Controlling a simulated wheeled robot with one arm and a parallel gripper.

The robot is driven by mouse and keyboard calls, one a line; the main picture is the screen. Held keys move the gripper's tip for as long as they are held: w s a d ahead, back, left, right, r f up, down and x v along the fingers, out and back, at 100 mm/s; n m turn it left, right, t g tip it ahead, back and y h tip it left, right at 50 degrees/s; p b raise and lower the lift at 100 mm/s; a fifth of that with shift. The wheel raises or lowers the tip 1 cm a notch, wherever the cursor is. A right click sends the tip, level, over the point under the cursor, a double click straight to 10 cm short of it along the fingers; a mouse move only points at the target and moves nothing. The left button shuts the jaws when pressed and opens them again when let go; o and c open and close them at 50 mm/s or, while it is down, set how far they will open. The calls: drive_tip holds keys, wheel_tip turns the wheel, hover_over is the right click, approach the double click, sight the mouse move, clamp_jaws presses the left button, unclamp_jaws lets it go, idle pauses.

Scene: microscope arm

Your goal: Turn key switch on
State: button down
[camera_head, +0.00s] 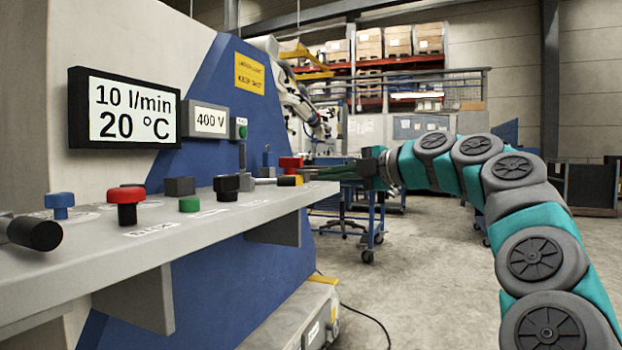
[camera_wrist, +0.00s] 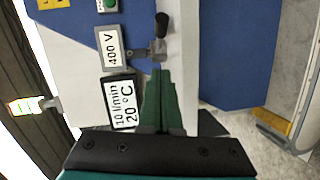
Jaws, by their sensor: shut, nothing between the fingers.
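My gripper (camera_head: 308,172) reaches in from the right over the far end of the control shelf (camera_head: 225,211). Its dark green fingers (camera_wrist: 160,72) are shut with nothing between them. In the wrist view their tips lie just below a silver fitting with a black handle (camera_wrist: 161,24); whether they touch it is unclear. I cannot pick out the key switch with certainty in either view.
The shelf carries red, blue, green and black controls, including a large red knob (camera_head: 126,204). Above it are the flow display (camera_head: 124,109) and the 400 V display (camera_head: 206,119). A blue cart (camera_head: 366,220) stands behind my arm. The floor at right is open.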

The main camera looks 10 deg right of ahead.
approach(282, 181)
drive_tip(key=a, duration=0.2)
drive_tip(key=w+a, duration=0.1)
drive_tip(key=a, duration=0.1)
drive_tip(key=shift+w+f+p, duration=0.1)
drive_tip(key=shift+p, duration=0.2)
drive_tip(key=shift+w+d+f+p, duration=0.15)
drive_tip(key=shift+w+p, duration=0.1)
drive_tip(key=shift+w, duration=0.55)
drive_tip(key=shift+w+d+f+p, duration=0.15)
drive_tip(key=shift+w+p, duration=0.1)
drive_tip(key=shift+w, duration=0.55)
drive_tip(key=shift+a, duration=0.1)
